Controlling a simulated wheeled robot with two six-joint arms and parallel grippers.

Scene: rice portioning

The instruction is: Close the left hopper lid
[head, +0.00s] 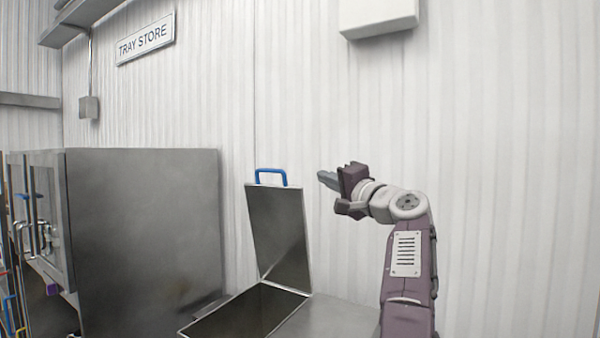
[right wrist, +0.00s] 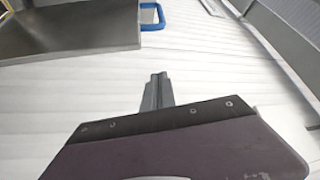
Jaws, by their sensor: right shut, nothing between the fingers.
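The left hopper lid (head: 279,232) stands open, upright and leaning slightly back, hinged at the rear edge of the hopper opening (head: 248,312). A blue handle (head: 271,172) sits on the lid's top edge. My right gripper (head: 324,178) is shut and empty, to the right of the handle and apart from it, at about its height in the picture. In the right wrist view the shut fingers (right wrist: 157,90) point toward the ribbed wall, with the lid (right wrist: 75,27) and its blue handle (right wrist: 152,15) at the upper left. My left gripper is not in view.
A large steel cabinet (head: 145,225) stands left of the hopper. The steel top (head: 335,318) right of the opening is clear where visible. A ribbed white wall (head: 500,140) is behind, with a light box (head: 378,16) mounted high up.

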